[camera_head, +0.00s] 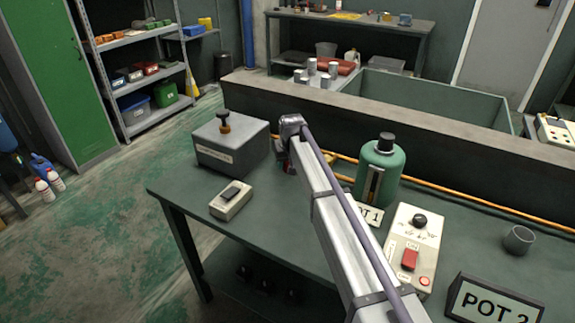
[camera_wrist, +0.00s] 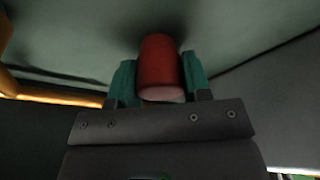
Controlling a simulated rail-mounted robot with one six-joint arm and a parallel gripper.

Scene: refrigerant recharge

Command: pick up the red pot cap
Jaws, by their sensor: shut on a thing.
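The red pot cap (camera_wrist: 158,68) is a short red cylinder in the middle of the wrist view. My gripper (camera_wrist: 157,75) is shut on it, with one teal finger on each side. Behind it is a grey-green surface with a dark shadow close to the cap; I cannot tell whether the cap touches it. In the head view my gripper (camera_head: 286,160) is mostly hidden behind my wrist, between the grey box and the green bottle. Only a small bit of red shows there.
A grey box (camera_head: 230,158) with a knob stands left of my gripper, and a green bottle (camera_head: 379,172) right of it. On the table (camera_head: 170,191) are a small switch box (camera_head: 231,200), a control box (camera_head: 409,258), a POT 2 sign (camera_head: 490,302) and a grey cup (camera_head: 518,240).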

